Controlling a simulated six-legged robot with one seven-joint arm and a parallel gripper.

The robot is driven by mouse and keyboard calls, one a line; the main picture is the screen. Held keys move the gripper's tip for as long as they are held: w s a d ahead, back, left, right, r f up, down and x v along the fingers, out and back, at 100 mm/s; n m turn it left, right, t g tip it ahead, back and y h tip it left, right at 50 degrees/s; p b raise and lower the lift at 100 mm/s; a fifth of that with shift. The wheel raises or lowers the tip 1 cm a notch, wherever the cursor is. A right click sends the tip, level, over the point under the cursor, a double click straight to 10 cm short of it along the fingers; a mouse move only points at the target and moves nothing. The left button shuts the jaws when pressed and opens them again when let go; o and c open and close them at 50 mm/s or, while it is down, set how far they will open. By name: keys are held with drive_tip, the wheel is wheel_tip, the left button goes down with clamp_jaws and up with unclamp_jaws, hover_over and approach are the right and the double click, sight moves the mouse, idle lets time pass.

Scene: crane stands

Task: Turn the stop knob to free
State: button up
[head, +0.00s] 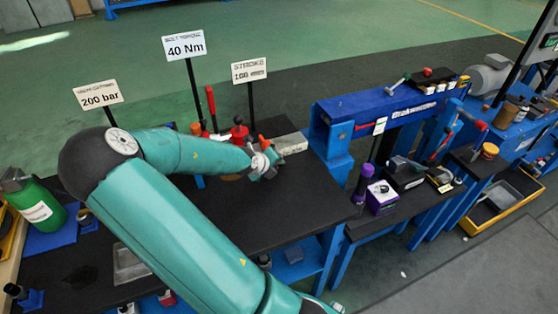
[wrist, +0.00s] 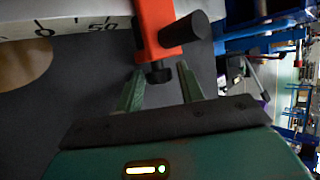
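In the wrist view a red stop block (wrist: 155,22) sits against a pale scale bar (wrist: 70,24) with black marks and the number 50. A black cylindrical knob (wrist: 184,30) sticks out sideways from the block. A smaller dark round knob (wrist: 159,72) is at the block's near end. I cannot tell which of these is the stop knob. My gripper (wrist: 160,72) is open. Its two green fingers stand apart on either side of the smaller knob, and contact is not clear. In the head view my gripper (head: 268,166) is small and partly hidden by my arm.
The dark bench top (head: 290,205) has free room right of my arm. Red-topped handles (head: 238,131) stand behind the arm. Sign posts (head: 188,80) rise at the back.

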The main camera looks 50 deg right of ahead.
drive_tip(key=shift+w+a+f+y, duration=0.1)
drive_tip(key=shift+y, duration=0.2)
drive_tip(key=shift+s+d+r+m+t+y, duration=0.1)
drive_tip(key=shift+d+m+t+y, duration=0.1)
drive_tip(key=shift+t+y, duration=0.35)
drive_tip(key=shift+s+d+r+m+t+y, duration=0.1)
drive_tip(key=shift+m+t+y, duration=0.15)
drive_tip(key=shift+y, duration=0.5)
drive_tip(key=shift+d+r+t+y, duration=0.15)
drive_tip(key=shift+t+y, duration=0.15)
drive_tip(key=shift+y, duration=0.2)
drive_tip(key=shift+s+d+m+t+y, duration=0.2)
drive_tip(key=shift+t+y, duration=0.2)
drive_tip(key=shift+y, duration=0.3)
drive_tip(key=shift+s+d+m+t+y, duration=0.15)
drive_tip(key=shift+t+y, duration=0.25)
drive_tip(key=shift+y, duration=0.3)
drive_tip(key=shift+t+y, duration=0.4)
drive_tip(key=shift+y, duration=0.4)
drive_tip(key=v, duration=1.3)
drive_tip(key=shift+s+r, duration=0.15)
drive_tip(key=shift+r, duration=0.05)
